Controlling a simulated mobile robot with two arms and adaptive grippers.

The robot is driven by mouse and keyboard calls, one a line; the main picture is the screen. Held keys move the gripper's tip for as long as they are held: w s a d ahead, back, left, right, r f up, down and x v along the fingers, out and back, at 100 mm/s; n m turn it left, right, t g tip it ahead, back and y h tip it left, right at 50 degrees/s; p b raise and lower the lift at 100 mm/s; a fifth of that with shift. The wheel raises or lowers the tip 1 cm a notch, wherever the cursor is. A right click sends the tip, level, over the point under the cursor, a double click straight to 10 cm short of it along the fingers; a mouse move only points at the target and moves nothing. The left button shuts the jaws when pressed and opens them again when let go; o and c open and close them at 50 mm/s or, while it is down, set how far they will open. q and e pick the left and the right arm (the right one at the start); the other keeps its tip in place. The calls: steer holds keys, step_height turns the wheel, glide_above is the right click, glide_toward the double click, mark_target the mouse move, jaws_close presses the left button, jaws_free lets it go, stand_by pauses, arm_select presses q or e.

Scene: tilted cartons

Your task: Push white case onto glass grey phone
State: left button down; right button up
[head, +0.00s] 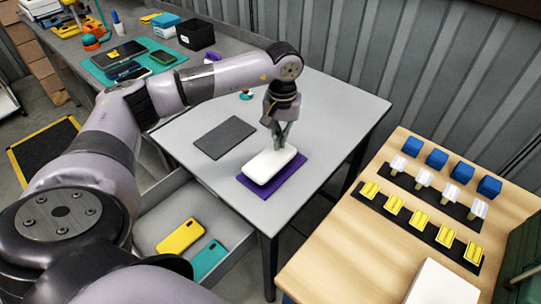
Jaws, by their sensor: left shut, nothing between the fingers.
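A white case (262,168) lies on a purple mat (290,181) on the grey table. My left gripper (280,145) is shut and empty, pointing down at the far right part of the white case. Its tips touch the case or sit just above it; I cannot tell which. The grey phone cannot be made out; it may be hidden under the case. My right gripper is not in view.
A dark grey mat (225,138) lies left of the purple mat. An open drawer (169,210) below holds a yellow case (180,237) and a teal case (208,260). A wooden table (352,231) with blue blocks (412,146) stands at the right.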

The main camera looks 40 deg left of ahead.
arm_select(q)
steer(key=shift+f+b, duration=0.7)
steer(key=shift+f, duration=0.2)
steer(key=shift+s+f, duration=0.15)
stand_by(0.5)
steer(key=shift+r, duration=0.3)
step_height(320, 180, up, 8)
steer(key=p, duration=0.4)
steer(key=shift+f, duration=0.15)
steer(key=shift+f, duration=0.1)
